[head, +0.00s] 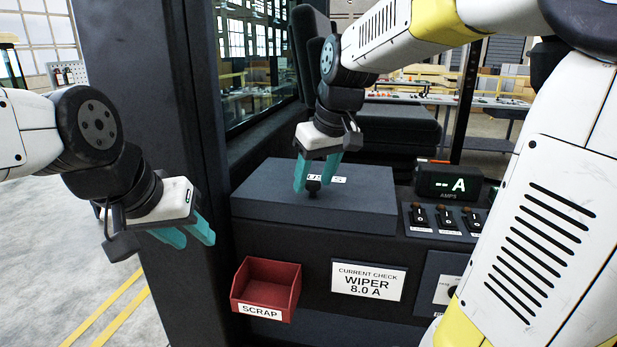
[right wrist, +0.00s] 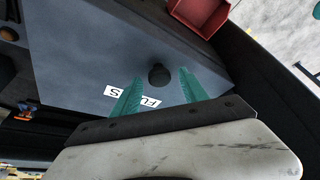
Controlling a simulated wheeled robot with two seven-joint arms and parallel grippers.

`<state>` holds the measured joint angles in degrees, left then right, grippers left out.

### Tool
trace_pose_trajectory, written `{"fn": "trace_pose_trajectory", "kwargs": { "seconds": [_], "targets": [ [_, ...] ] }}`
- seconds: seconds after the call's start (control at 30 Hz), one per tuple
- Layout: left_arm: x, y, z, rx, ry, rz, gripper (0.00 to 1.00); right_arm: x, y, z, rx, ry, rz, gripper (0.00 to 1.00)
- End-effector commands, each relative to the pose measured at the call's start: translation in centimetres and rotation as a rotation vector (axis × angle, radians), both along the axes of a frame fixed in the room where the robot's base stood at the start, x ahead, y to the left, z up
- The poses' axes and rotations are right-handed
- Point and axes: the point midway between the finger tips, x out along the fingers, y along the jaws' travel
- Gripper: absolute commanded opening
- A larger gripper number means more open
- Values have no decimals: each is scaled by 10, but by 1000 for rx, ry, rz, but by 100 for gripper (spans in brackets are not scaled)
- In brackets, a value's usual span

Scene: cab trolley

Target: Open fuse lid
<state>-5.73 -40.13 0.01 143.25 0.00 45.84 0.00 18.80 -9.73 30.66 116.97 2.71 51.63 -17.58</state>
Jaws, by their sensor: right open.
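The fuse lid (head: 262,195) is a flat dark grey cover, lying closed on the console. A small black knob (head: 313,187) stands on it, beside a white label partly hidden by my fingers. My right gripper (head: 316,178) is above the lid, with its teal fingers open around the knob. In the right wrist view the knob (right wrist: 159,75) shows between the two fingertips (right wrist: 161,82), with space on both sides; whether a finger touches it I cannot tell. My left gripper (head: 192,238) hangs left of the console, empty, its two teal fingers apart.
A red scrap bin (head: 266,290) is on the console front, below the lid. A wiper current card (head: 368,286) is beside it. An amps display (head: 448,184) and toggle switches (head: 445,217) stand right of the lid. A dark pillar (head: 150,130) rises at left.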

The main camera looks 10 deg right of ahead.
Motion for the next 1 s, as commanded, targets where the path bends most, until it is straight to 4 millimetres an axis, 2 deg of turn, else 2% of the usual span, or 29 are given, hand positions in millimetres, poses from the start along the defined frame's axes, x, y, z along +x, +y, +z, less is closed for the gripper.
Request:
{"fn": "trace_pose_trajectory", "kwargs": {
  "seconds": [0.03,0.3,1.0],
  "targets": [
    [0,0,0,0,0,0,36,0,0,0,0,0,0,51],
    [0,0,0,0,0,0,36,0,0,0,0,0,0,0],
    [0,0,0,0,0,0,36,-1,0,0,0,1,0,0]
  ]
}}
